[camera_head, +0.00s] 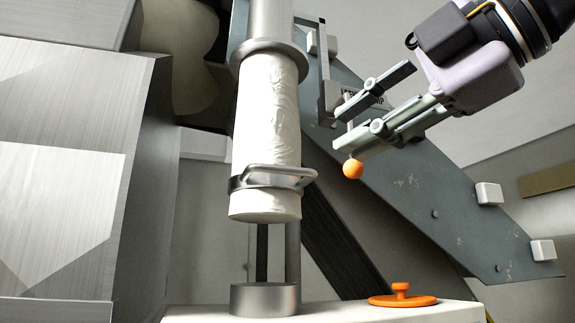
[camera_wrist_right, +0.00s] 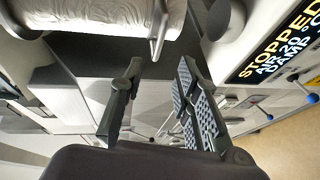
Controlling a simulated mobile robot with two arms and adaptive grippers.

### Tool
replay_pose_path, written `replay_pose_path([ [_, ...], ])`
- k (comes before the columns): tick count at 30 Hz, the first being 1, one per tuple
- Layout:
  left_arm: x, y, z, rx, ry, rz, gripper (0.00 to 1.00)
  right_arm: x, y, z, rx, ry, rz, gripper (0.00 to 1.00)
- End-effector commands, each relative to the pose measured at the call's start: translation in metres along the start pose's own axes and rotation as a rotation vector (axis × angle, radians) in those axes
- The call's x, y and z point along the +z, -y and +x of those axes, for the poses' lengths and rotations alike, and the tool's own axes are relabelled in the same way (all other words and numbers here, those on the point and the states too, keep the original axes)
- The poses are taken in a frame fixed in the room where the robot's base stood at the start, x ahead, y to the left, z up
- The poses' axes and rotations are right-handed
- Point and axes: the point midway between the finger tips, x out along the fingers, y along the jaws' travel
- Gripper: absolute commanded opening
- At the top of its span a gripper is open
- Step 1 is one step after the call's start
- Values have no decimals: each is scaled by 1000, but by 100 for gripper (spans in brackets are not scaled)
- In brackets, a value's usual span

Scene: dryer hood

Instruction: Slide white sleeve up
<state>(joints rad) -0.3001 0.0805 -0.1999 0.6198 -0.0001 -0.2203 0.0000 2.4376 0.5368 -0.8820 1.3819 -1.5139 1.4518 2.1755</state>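The white sleeve (camera_head: 268,110) hangs upright on a metal pipe, below a steel flange, in the head view. A metal band with a loop handle (camera_head: 275,172) circles it near its lower end. The sleeve's bottom hangs above a short steel stub (camera_head: 265,299), with a gap between. My right gripper (camera_head: 341,126) is right of the sleeve, fingers apart and empty, clear of the handle. In the right wrist view, the sleeve (camera_wrist_right: 95,10) and handle bar (camera_wrist_right: 159,32) lie beyond the open fingers (camera_wrist_right: 158,85). My left gripper is not in view.
An orange ball knob (camera_head: 352,169) on a thin rod is close beside my right fingertips. An orange knobbed disc (camera_head: 402,299) lies on the white ledge, right of the stub. A grey diagonal beam (camera_head: 410,190) stands behind. A display reading "STOPPED" (camera_wrist_right: 270,40) is at right.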

Motion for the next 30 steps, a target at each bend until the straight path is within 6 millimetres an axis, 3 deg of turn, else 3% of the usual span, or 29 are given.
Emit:
replay_pose_path([
  [9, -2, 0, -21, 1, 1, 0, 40, -1, -2, 71, -5, -3, -2, 30],
  [15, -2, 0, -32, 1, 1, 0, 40, -1, -2, 106, -3, -2, -3, 30],
  [21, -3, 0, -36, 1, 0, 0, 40, 0, -1, 123, 0, -2, -1, 30],
  [30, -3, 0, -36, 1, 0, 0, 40, 0, 0, 126, 1, -1, -2, 30],
])
